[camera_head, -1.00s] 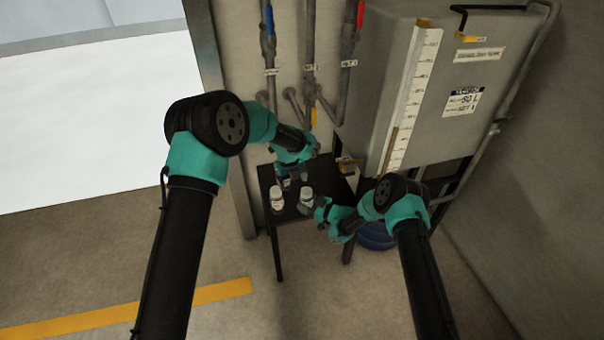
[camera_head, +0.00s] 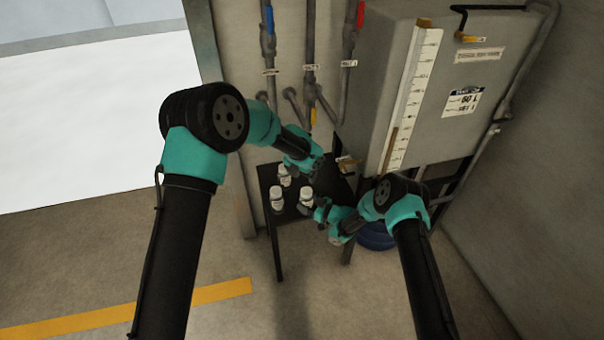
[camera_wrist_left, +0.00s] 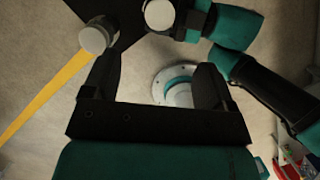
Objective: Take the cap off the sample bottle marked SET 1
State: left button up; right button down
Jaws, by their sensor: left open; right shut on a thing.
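Three small white-capped sample bottles stand on the black table: a front left one (camera_head: 277,199), a back one (camera_head: 284,176) and a right one (camera_head: 306,196). Their markings are too small to read, so I cannot tell which is SET 1. My right gripper (camera_head: 309,208) is shut on the right bottle, low at its side. My left gripper (camera_head: 307,172) is open, above the table and behind the right bottle. In the left wrist view its jaws (camera_wrist_left: 158,65) are empty; two white caps, one left (camera_wrist_left: 93,39) and one by the right gripper (camera_wrist_left: 159,14), show beyond them.
The black table (camera_head: 262,178) is small, with pipes and valves (camera_head: 310,70) on the wall behind. A grey tank (camera_head: 440,110) with a level scale (camera_head: 412,95) stands to the right. A blue container (camera_head: 375,237) sits on the floor below it.

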aim_at(306, 191)
pick_arm(q)
jog(key=shift+f, duration=0.1)
jog(key=x, duration=1.2)
jog(key=shift+a, duration=0.1)
jog(key=c, duration=1.1)
